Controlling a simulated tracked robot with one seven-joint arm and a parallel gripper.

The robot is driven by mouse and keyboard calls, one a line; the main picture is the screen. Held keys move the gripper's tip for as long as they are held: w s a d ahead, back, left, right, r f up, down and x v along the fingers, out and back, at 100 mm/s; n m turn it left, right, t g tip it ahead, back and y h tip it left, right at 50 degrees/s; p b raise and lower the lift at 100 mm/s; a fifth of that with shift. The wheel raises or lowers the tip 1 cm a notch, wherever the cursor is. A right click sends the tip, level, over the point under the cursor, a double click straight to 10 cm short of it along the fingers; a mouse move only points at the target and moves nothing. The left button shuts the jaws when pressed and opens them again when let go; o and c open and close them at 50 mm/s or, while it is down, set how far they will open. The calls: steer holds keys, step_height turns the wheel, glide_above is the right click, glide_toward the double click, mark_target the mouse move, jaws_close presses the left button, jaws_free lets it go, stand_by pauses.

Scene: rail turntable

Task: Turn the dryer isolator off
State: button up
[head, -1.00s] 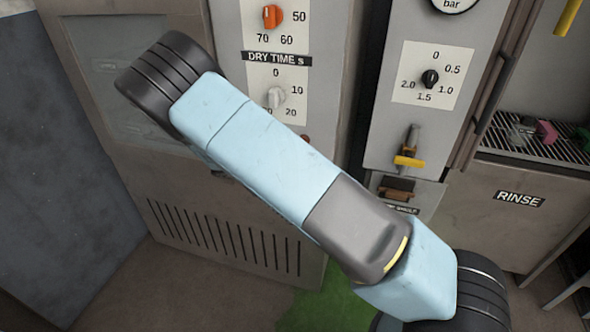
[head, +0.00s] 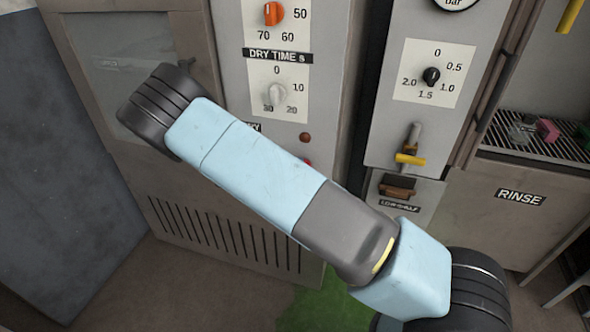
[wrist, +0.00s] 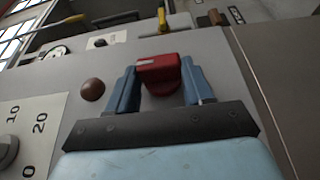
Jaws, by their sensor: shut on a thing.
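A red rotary knob (wrist: 160,75), which I take to be the dryer isolator, stands out from the grey panel in the wrist view. My gripper (wrist: 157,82) has its two blue fingers on either side of the knob, shut on it. In the head view a small bit of red (head: 308,162) shows on the dryer panel just past my arm's edge. My arm hides the rest of that spot and my gripper there. The label by the knob is not readable.
A brown button (head: 305,137) and the dry time dial (head: 275,97) sit above, with an orange knob (head: 273,14) higher up. A neighbouring panel to the right carries a black dial (head: 431,76) and a yellow-handled lever (head: 410,160).

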steer(key=o, duration=1)
steer(key=shift+a+f, duration=0.1)
steer(key=shift+f, duration=0.05)
steer(key=shift+o, duration=0.2)
steer(key=shift+a, duration=0.1)
steer(key=a, duration=1.3)
steer(key=shift+s+a+f, duration=0.15)
steer(key=shift+s+a, duration=0.15)
